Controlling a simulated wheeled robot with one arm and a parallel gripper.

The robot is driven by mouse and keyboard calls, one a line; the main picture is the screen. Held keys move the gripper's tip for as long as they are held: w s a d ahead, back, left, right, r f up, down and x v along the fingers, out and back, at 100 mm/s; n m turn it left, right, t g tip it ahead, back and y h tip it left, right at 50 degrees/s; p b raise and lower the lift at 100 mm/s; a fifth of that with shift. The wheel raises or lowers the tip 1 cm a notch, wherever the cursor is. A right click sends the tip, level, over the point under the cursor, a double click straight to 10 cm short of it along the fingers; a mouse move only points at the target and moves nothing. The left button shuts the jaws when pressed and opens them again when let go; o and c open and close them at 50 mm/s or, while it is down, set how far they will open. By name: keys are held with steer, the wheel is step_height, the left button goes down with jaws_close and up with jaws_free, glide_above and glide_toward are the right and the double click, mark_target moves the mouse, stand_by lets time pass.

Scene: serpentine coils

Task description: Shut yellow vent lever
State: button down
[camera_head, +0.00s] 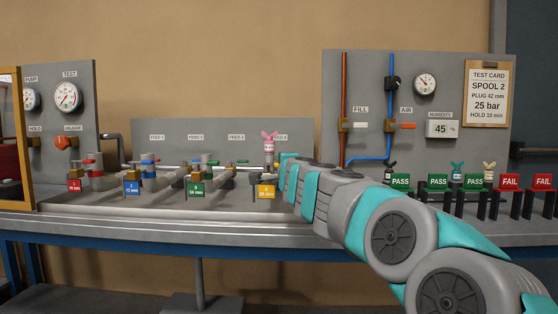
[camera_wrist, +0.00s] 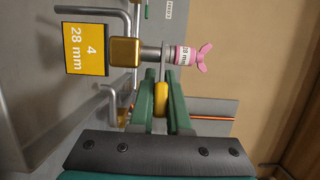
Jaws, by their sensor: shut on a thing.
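My gripper (camera_head: 287,168) is at the fourth station of the bench, the one with the yellow tag (camera_head: 266,191). In the wrist view, the green fingers of my gripper (camera_wrist: 161,90) are shut on the yellow vent lever (camera_wrist: 161,97), with one finger on each side of its yellow grip. The lever's grey arm runs from the grip to the pipe beside a brass valve body (camera_wrist: 125,52). A pink wing-topped plug (camera_wrist: 185,55), marked 28 mm, sits at the pipe's end; it also shows upright in the head view (camera_head: 269,142).
Stations with red (camera_head: 74,186), blue (camera_head: 132,188) and green (camera_head: 196,187) tags stand to the left. A panel with fill and air pipes (camera_head: 344,110) rises behind my arm. PASS (camera_head: 401,182) and FAIL (camera_head: 509,182) stands line the right.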

steer(key=shift+w+n+g+y+p, duration=0.1)
steer(key=shift+w+n+g+y, duration=0.25)
steer(key=shift+n+y, duration=0.5)
steer(key=shift+w+n+g+y+p, duration=0.15)
steer(key=shift+n+g+y, duration=0.4)
steer(key=shift+y, duration=0.6)
steer(key=shift+w+n+g+y+p, duration=0.1)
steer(key=shift+w+n+g+y, duration=0.25)
steer(key=shift+n+y, duration=0.5)
steer(key=shift+a+n+g+y, duration=0.25)
steer(key=shift+n+g+y, duration=0.4)
steer(key=shift+g+y, duration=0.3)
steer(key=shift+y, duration=0.3)
steer(key=c, duration=0.9)
jaws_free()
steer(key=shift+w, duration=0.1)
steer(key=shift+b+v, duration=0.75)
steer(key=shift+v, duration=3.15)
